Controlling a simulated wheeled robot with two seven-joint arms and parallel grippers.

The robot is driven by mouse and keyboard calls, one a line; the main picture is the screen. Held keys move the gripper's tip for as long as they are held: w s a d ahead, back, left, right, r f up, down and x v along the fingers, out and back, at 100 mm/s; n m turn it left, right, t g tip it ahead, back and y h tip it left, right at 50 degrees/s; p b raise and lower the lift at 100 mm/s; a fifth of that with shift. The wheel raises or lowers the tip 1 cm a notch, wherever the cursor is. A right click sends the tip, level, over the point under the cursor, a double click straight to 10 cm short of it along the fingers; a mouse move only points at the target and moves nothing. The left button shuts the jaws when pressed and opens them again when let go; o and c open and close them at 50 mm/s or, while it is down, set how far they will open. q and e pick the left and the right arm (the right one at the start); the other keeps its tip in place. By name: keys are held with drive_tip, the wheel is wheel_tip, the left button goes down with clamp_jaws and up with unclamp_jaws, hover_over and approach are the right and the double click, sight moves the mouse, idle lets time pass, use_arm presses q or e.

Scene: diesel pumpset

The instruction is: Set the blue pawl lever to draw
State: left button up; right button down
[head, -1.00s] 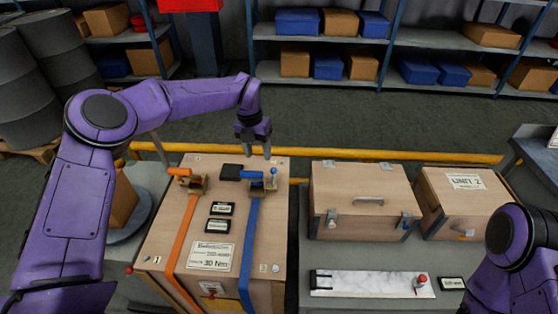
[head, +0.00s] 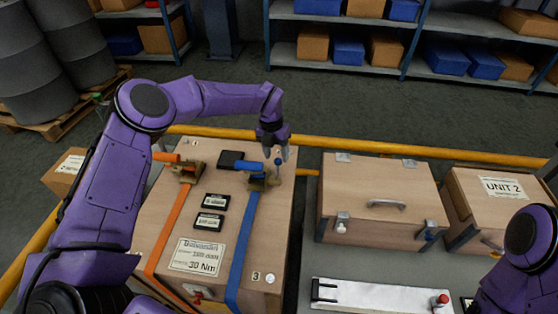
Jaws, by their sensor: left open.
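The blue pawl lever (head: 278,164) is a small upright stem with a blue knob on the tan ratchet buckle (head: 262,182) of the blue strap (head: 243,240). A wider blue handle (head: 248,165) extends left from the same buckle. My left gripper (head: 275,153) is open and points down at the lever's knob, just behind or around it. I cannot tell whether a finger touches it. The fingers partly overlap the lever's top. My right gripper is out of view.
The straps cross a wooden crate (head: 142,225). An orange strap (head: 172,228) with its own ratchet (head: 187,172) lies left. A black block (head: 233,159) sits close to the blue handle. A latched wooden box (head: 375,190) stands right, and a yellow rail (head: 350,146) runs behind.

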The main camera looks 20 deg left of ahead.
sight(277, 161)
use_arm(q)
drive_tip(key=f, duration=0.4)
drive_tip(key=shift+d+f, duration=0.2)
drive_tip(key=shift+d, duration=0.1)
clamp_jaws()
drive_tip(key=shift+s+r+t+p, duration=0.25)
drive_tip(key=shift+r+t+p, duration=0.1)
drive_tip(key=shift+t, duration=0.35)
drive_tip(key=shift+s+t+y, duration=0.15)
drive_tip(key=shift+t+y, duration=0.25)
drive_tip(key=t+b, duration=0.1)
drive_tip(key=b, duration=0.1)
drive_tip(key=s+t+b, duration=0.1)
drive_tip(key=t+b, duration=0.1)
drive_tip(key=b, duration=0.1)
drive_tip(key=shift+s+d+r+y+b, duration=0.2)
drive_tip(key=shift+d+y+b, duration=0.05)
drive_tip(key=shift+y+b, duration=0.1)
drive_tip(key=shift+r, duration=0.3)
